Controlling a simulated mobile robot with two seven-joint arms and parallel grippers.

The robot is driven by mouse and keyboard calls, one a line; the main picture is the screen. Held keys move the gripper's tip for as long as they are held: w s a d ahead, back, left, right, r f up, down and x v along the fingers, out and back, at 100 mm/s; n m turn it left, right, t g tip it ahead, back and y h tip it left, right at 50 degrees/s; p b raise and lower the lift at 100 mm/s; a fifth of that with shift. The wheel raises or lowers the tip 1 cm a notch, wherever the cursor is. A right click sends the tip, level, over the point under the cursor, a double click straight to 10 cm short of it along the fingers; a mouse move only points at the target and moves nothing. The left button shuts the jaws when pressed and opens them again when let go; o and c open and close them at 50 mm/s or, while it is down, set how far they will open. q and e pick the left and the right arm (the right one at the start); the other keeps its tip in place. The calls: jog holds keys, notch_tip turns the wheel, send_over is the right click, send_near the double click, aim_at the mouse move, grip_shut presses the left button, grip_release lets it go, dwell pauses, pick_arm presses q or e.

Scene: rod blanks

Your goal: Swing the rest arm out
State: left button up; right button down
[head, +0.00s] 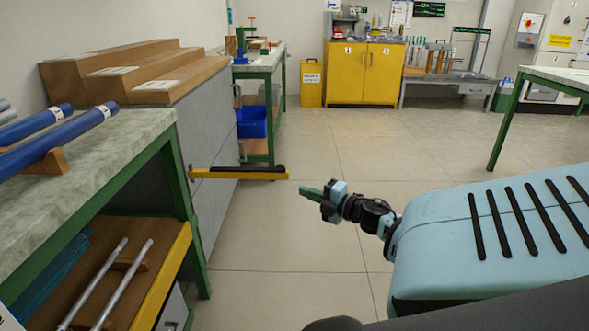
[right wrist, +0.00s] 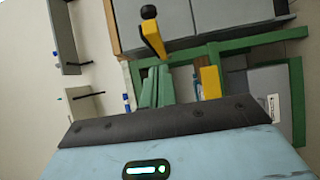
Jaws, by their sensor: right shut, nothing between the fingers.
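The rest arm is a yellow bar (head: 238,174) with a dark strip along its top near the outer end. It sticks out level to the right from the grey cabinet beside the left bench. My right gripper (head: 308,192), with green fingers, is shut and empty, just right of and slightly below the bar's outer end, apparently apart from it. In the right wrist view the yellow bar (right wrist: 153,38) with a black end lies beyond my shut fingers (right wrist: 156,84). My left gripper is not in view.
A bench (head: 115,135) with blue rods (head: 60,145) stands at the left, with grey rods on its lower shelf (head: 165,280). Wooden steps (head: 150,68) top the grey cabinet (head: 215,150). The floor (head: 300,245) around my gripper is clear. A yellow cabinet (head: 363,75) stands far back.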

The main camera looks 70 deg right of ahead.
jog(key=s, duration=0.3)
jog(key=shift+s+d+p, duration=0.2)
jog(key=shift+s+p, duration=0.1)
jog(key=shift+f, duration=0.1)
dwell(0.4)
